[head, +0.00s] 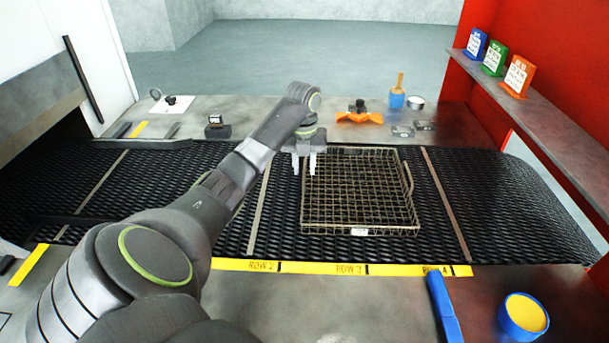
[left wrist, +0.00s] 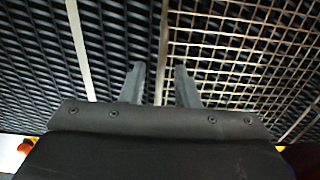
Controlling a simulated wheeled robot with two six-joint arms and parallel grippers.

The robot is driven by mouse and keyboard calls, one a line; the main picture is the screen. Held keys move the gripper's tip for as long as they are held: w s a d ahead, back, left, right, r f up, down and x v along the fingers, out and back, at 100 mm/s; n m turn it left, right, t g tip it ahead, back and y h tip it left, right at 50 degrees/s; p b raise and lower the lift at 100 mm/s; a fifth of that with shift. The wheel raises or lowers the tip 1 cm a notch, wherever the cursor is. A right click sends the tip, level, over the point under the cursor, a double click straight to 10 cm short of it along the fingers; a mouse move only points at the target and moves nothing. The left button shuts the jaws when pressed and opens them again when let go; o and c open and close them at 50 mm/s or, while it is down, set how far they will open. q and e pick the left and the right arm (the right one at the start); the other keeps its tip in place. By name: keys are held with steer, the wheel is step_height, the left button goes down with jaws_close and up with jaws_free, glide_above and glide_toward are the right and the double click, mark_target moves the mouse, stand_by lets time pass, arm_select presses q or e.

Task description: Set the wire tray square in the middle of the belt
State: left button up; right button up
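The wire tray (head: 360,226) is an empty brass-coloured mesh basket with a handle on its right side. It lies on the black mesh belt (head: 500,200) between two pale cross bars, looking nearly in line with them. My left gripper (head: 304,172) is over the tray's left edge, fingers pointing down. In the left wrist view its two fingers (left wrist: 159,72) are apart, and the tray's left rim (left wrist: 165,40) runs between them. I cannot tell whether either finger touches the rim. My right gripper is not in view.
A yellow strip (head: 310,267) with row labels runs along the belt's front edge. Small tools and an orange item (head: 360,118) lie behind. A red wall with a shelf (head: 540,105) stands right.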

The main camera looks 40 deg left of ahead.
arm_select(q)
step_height(320, 180, up, 9)
steer(key=p, duration=0.7)
steer(key=shift+f, duration=0.1)
steer(key=shift+f, duration=0.1)
